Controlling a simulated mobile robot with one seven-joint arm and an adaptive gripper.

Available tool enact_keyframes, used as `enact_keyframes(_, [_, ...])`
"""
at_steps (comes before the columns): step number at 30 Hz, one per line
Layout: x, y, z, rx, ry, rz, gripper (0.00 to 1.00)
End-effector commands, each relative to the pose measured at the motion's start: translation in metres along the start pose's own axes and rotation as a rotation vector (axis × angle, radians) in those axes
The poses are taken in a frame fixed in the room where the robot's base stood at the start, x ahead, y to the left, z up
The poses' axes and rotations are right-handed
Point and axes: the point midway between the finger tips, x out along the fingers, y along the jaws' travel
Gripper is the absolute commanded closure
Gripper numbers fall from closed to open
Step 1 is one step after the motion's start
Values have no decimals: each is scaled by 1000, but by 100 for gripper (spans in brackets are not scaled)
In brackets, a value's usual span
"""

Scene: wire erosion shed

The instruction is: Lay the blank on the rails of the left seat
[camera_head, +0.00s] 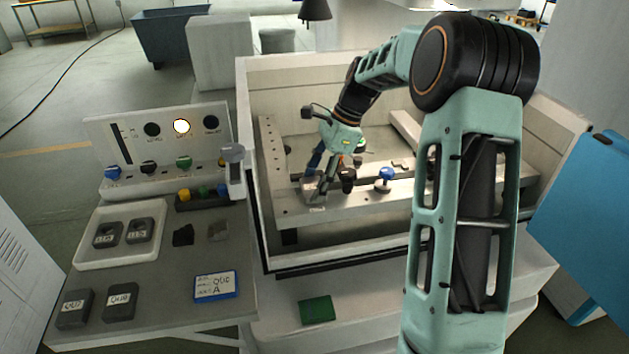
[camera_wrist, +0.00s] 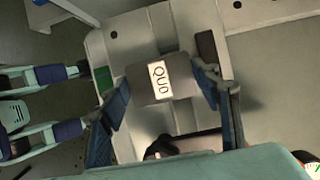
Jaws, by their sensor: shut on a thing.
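My gripper (camera_head: 316,188) is shut on a grey blank over the left part of the machine's work beam (camera_head: 345,205). In the wrist view the blank (camera_wrist: 139,86) sits between the two blue finger pads of my gripper (camera_wrist: 165,92). Its white label (camera_wrist: 160,80) reads something like "QU0". Pale metal of the beam (camera_wrist: 150,45) shows beneath and beyond it. The rails of the left seat are mostly hidden by the blank and fingers. I cannot tell whether the blank touches them.
A blue-knobbed clamp (camera_head: 385,178) stands right of my gripper on the beam. The machine tub's front wall (camera_head: 340,258) is nearer. At left, a table holds a white tray (camera_head: 82,258) with two dark pieces, two labelled grey blocks (camera_head: 121,301) and a blue-edged card (camera_head: 216,286).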

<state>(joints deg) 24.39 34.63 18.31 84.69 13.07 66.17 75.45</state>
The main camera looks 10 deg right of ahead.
Motion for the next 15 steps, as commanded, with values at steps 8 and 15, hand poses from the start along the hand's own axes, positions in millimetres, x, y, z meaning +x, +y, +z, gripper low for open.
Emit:
enact_keyframes(8, [2, 0, 0, -1, -1, -1, 99])
enact_keyframes(15, [3, 0, -1, -1, -1, -2, 26])
